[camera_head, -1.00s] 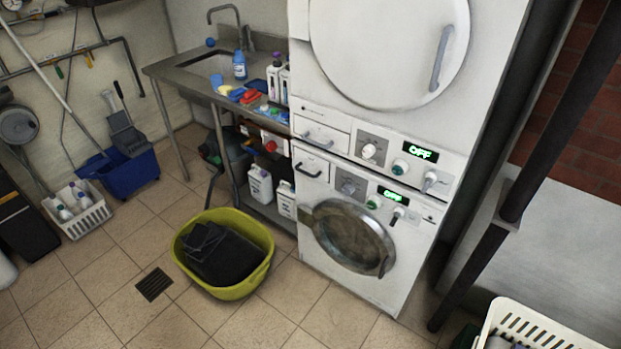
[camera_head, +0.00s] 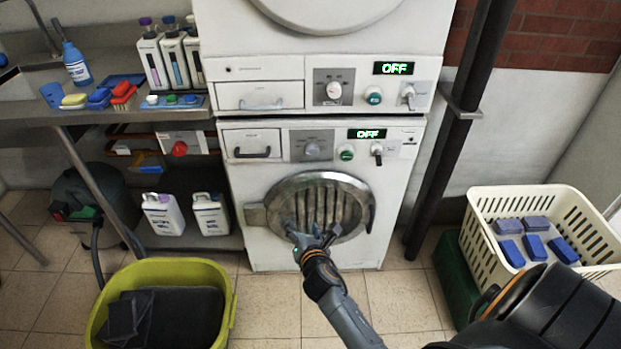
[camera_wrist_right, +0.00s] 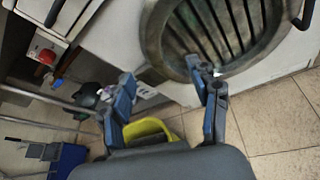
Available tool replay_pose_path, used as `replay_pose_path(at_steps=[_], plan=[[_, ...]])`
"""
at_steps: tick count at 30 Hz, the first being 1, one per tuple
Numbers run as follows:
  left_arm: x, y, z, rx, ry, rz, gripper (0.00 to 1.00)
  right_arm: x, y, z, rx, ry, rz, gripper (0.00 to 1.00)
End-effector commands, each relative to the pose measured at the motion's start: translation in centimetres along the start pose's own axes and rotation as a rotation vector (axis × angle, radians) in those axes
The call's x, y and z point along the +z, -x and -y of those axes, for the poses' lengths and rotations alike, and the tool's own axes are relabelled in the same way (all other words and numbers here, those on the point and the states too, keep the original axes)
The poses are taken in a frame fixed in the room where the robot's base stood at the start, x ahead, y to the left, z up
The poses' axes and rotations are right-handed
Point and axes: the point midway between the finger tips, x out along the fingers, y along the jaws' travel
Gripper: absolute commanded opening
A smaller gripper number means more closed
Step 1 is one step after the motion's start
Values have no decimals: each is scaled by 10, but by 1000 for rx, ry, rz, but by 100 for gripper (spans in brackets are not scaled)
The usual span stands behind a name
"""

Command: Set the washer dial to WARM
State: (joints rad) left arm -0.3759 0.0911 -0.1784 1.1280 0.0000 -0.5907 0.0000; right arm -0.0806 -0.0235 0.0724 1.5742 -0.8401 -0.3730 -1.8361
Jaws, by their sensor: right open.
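The washer (camera_head: 240,200) is the lower white machine, with a round door (camera_head: 335,187) that is closed. Its grey dial (camera_head: 312,150) sits on a grey panel plate; its setting is too small to read. The washer display (camera_head: 366,133) reads OFF in green. My right gripper (camera_head: 311,230) is in front of the lower part of the door, below the dial, open and empty. In the right wrist view my open fingers (camera_wrist_right: 162,82) point toward the door (camera_wrist_right: 160,45), and the dial is out of view. My left gripper is not in view.
A dryer (camera_head: 222,90) with similar controls stands on the washer. Left are a metal shelf with bottles (camera_head: 152,58) and a yellow tub (camera_head: 230,290). A cream basket (camera_head: 481,220) is at right. A dark pipe (camera_head: 440,170) stands beside the machines.

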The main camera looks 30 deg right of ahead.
Motion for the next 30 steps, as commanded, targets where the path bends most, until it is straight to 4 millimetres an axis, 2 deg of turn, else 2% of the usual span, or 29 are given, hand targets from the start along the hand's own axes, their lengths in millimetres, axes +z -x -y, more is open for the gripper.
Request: replay_pose_path(at_steps=[1,3,6,9,13,16,23,30], plan=[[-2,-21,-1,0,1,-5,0,19,-8,1,-1,121,87,61],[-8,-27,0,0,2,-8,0,55,-6,-4,-20,279,183,61],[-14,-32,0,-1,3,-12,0,92,0,-6,-61,441,279,61],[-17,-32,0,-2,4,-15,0,113,5,-7,-93,531,330,61],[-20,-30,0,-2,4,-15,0,125,1,-8,-109,572,350,61],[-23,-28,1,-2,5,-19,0,131,-12,-8,-108,573,351,61],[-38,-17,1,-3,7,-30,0,147,-58,-8,-107,569,350,61],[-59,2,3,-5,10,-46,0,162,-101,-7,-107,568,348,61]])
